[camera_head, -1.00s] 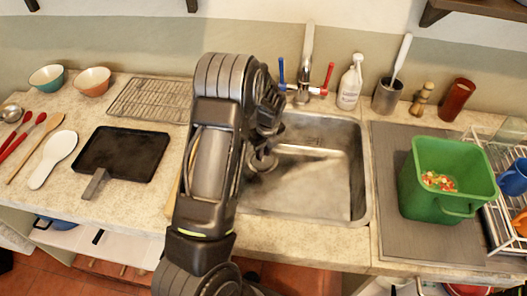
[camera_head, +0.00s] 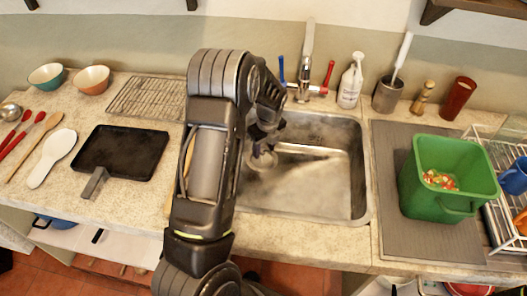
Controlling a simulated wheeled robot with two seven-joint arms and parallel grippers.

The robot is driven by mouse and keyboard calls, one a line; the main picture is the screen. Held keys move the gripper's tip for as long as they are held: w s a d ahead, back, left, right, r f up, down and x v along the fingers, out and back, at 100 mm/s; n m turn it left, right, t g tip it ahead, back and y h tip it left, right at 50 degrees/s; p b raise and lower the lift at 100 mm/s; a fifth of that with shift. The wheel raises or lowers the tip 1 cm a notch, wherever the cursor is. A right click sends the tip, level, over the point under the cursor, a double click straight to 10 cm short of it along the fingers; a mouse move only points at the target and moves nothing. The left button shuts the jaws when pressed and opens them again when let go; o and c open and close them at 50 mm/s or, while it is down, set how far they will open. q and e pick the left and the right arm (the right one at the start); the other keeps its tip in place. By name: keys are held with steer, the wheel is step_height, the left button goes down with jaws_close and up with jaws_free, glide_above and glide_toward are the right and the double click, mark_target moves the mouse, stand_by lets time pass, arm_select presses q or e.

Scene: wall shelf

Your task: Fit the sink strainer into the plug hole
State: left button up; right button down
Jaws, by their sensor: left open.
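The metal sink (camera_head: 335,195) is set into the counter at the middle. A small round metal piece (camera_head: 263,161), which looks like the strainer, shows low in the sink's left part, just below my left gripper (camera_head: 263,148). The left gripper points down over it with its jaws open. The fingers and my arm cover part of the round piece and the sink's left side. I cannot make out the plug hole apart from this piece, nor tell whether the strainer sits level in it. My right gripper is not in view.
The tap (camera_head: 306,65) with blue and red handles stands behind the sink. A soap bottle (camera_head: 350,82) and brush holder (camera_head: 388,95) stand to its right. A green bin (camera_head: 447,185) stands on the grey drainboard. A black pan (camera_head: 120,152) lies left of my arm.

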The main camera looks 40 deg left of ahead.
mark_target(265, 163)
arm_select(q)
steer(key=r, duration=0.6)
steer(key=shift+s+d+b, duration=0.15)
steer(key=shift+d+b, duration=0.15)
steer(key=shift+d, duration=0.1)
steer(key=shift+f, duration=0.15)
stand_by(0.3)
